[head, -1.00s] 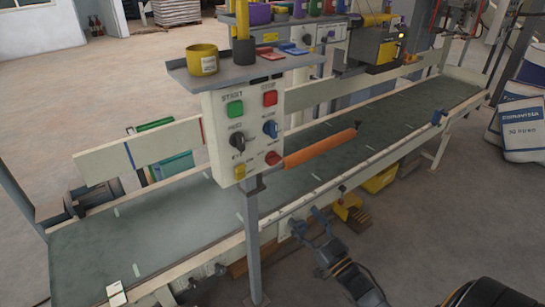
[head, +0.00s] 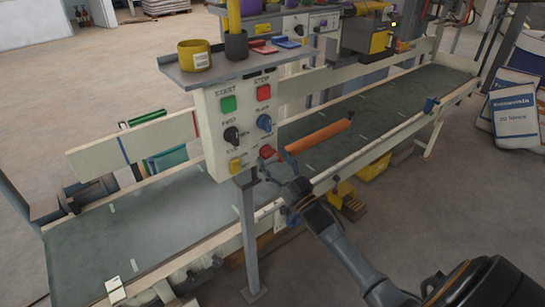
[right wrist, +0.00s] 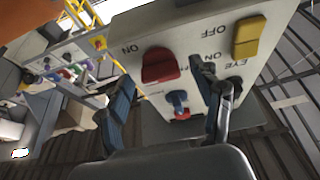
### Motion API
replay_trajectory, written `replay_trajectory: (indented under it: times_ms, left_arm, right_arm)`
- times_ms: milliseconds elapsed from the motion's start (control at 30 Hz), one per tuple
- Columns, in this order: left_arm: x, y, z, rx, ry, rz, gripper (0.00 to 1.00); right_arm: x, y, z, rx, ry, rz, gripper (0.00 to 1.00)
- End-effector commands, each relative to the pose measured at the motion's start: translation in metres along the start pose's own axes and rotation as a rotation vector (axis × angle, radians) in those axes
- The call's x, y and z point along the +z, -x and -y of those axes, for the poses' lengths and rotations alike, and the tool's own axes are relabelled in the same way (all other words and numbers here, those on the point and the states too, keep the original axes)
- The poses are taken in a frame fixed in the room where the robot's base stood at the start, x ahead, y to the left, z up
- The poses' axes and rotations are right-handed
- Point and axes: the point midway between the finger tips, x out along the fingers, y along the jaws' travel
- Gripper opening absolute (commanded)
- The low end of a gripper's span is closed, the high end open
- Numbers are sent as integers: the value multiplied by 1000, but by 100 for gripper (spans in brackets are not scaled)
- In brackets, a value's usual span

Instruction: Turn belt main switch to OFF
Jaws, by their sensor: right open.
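The control panel (head: 240,125) stands on a post beside the conveyor belt. Its red main switch (head: 267,152) is at the lower right corner, beside a yellow switch (head: 236,165). My right gripper (head: 275,168) is open and empty, just below and right of the red switch. In the right wrist view the red switch (right wrist: 160,66) shows ahead, between and beyond the spread fingers of the gripper (right wrist: 163,80). "ON" is printed beside it; its exact position I cannot tell. The yellow switch (right wrist: 249,35) is to the right. My left gripper is out of view.
A green START button (head: 228,104), a red STOP button (head: 263,92), a black knob (head: 231,136) and a blue knob (head: 265,123) share the panel. A shelf with cups (head: 195,54) is above.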

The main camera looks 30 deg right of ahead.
Motion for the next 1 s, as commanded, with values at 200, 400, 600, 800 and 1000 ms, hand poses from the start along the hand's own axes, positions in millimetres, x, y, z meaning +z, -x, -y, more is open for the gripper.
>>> replay_trajectory:
  times_ms: [200, 400, 600, 800, 1000]
  left_arm:
    - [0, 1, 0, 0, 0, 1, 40]
    - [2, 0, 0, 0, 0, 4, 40]
    - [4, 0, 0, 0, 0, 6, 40]
    - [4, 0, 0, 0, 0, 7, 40]
    - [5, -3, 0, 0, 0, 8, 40]
  right_arm:
    - [0, -7, 1, -1, 0, 1, 66]
    - [0, -6, 0, 0, 0, 1, 60]
    - [0, -6, 0, 0, 0, 0, 19]
    - [0, -6, 0, -2, 5, 0, 12]
    - [1, -6, 0, -22, 53, 0, 12]
